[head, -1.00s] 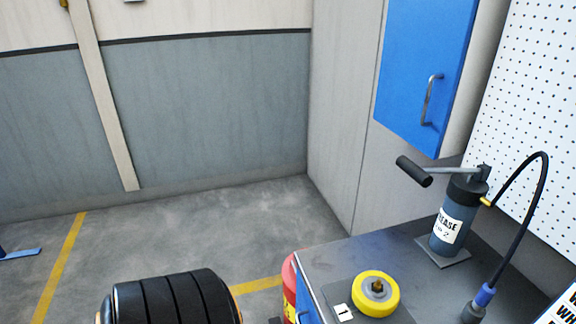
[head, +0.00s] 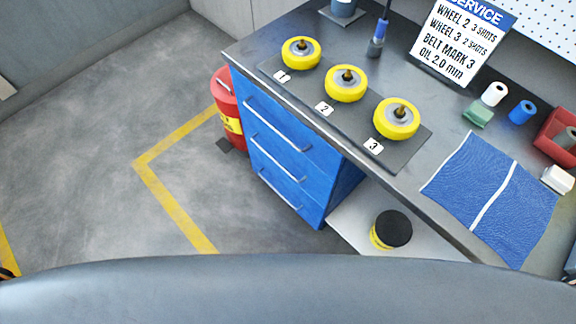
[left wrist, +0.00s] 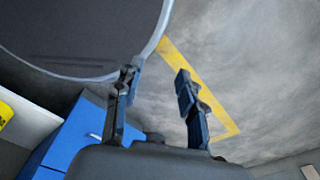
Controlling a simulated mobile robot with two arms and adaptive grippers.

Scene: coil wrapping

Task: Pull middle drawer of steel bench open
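The steel bench (head: 300,95) stands at the right in the head view, with a dark top and a blue drawer unit (head: 262,112) under its left end. The unit has three stacked drawers with bar handles. The middle drawer (head: 268,152) looks shut, flush with the others. In the left wrist view, part of the blue unit (left wrist: 80,132) shows at the lower left, with a pale handle by its edge. My left gripper (left wrist: 157,82) is open and empty, over the floor, apart from the unit. My right gripper is in neither view.
A red canister (head: 228,100) stands on the floor left of the drawers. Yellow wheels (head: 346,84), a blue cloth (head: 490,195) and a sign lie or stand on the top. A black-lidded tub (head: 392,229) sits on the lower shelf. Floor before the drawers is clear.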

